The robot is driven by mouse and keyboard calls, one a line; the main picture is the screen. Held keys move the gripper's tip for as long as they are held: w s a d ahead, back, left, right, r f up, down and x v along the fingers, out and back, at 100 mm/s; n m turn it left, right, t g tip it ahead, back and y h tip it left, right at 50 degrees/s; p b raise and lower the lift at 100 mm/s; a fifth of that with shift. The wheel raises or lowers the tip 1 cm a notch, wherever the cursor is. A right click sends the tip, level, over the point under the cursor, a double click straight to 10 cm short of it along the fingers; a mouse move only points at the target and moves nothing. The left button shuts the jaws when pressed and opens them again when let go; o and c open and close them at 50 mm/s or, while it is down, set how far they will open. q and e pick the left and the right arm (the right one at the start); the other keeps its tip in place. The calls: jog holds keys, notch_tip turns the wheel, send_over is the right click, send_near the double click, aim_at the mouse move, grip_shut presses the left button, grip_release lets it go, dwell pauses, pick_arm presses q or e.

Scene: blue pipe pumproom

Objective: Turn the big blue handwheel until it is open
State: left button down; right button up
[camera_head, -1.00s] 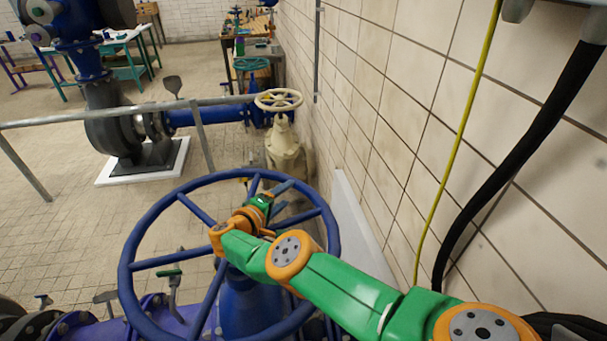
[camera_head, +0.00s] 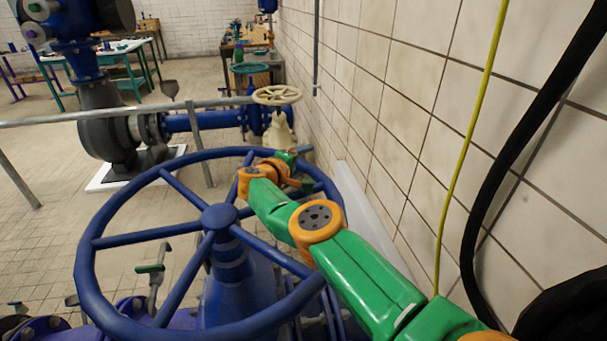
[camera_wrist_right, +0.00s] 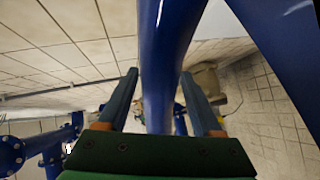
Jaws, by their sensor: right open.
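The big blue handwheel (camera_head: 221,217) fills the lower middle of the head view, with its hub and several spokes visible. My right arm reaches in from the lower right. My right gripper (camera_head: 302,169) is at the far right part of the wheel's rim, partly hidden by its own wrist. In the right wrist view, the open fingers of my right gripper (camera_wrist_right: 158,82) stand on either side of a blue bar of the wheel (camera_wrist_right: 160,45). Gaps show beside the bar, and contact cannot be told. My left gripper is not in view.
A tiled wall (camera_head: 400,120) with a yellow cable (camera_head: 470,135) and a black hose (camera_head: 500,190) runs close on the right. A cream handwheel (camera_head: 277,95) stands beyond the blue one. A grey railing (camera_head: 95,115) crosses at the left.

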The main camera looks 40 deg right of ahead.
jog(key=shift+d, duration=0.15)
grip_shut()
dwell(1.4)
